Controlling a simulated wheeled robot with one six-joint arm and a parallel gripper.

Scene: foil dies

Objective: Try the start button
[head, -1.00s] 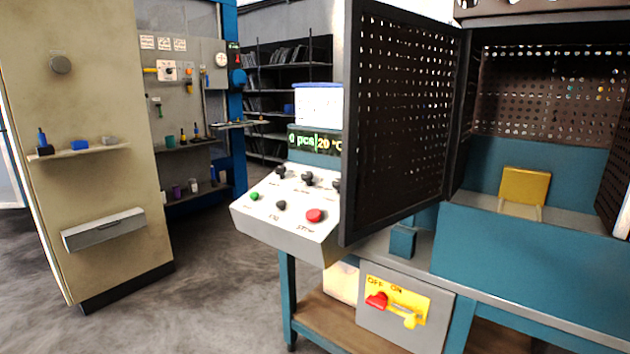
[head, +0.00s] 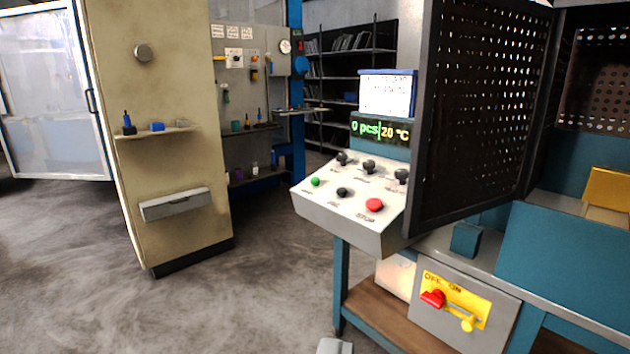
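The control panel (head: 350,215) is a sloped light grey box on the blue machine. A small green button (head: 315,181) is at its left, the likely start button; its label is too small to read. A black button (head: 342,192) and a larger red button (head: 374,205) sit to its right. Several black knobs (head: 369,167) stand behind them. The display (head: 381,131) reads 0 pcs and 20 °C. Below, a red switch handle (head: 433,299) points to the OFF side of a yellow plate, with a yellow piece (head: 467,322) hanging beside it. My gripper is not in view.
A perforated guard door (head: 478,110) stands open right of the panel. A beige cabinet (head: 170,130) stands left, with open floor (head: 250,300) between. A small grey item (head: 334,346), unclear what, shows at the bottom edge. A white-and-blue box (head: 387,93) sits behind the display.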

